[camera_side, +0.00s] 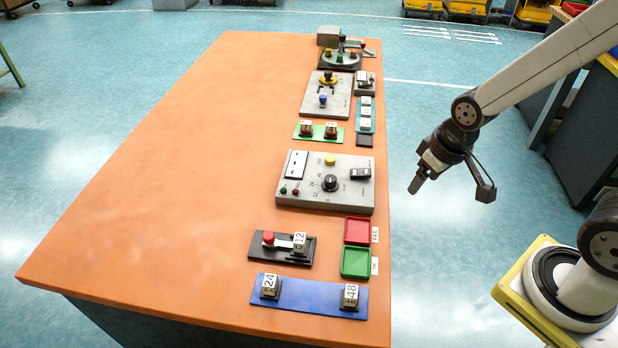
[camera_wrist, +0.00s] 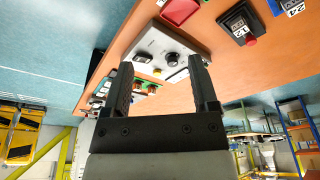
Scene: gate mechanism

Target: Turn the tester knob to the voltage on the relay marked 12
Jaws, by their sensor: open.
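The tester is a grey box on the orange table; its panel (camera_side: 345,195) shows in the side view and also in the wrist view (camera_wrist: 146,55). Its black round knob (camera_side: 330,183) has small marks around it, too small to read; it shows between my fingers in the wrist view (camera_wrist: 172,58). My gripper (camera_side: 447,190) is open and empty, off the table's right edge, apart from the tester.
Relays marked 24 (camera_side: 269,286) and 48 (camera_side: 350,296) stand on a blue mat (camera_side: 310,297). A red tray (camera_side: 357,231) and a green tray (camera_side: 355,262) lie near the right edge. Other devices stand behind the tester. The table's left half is clear.

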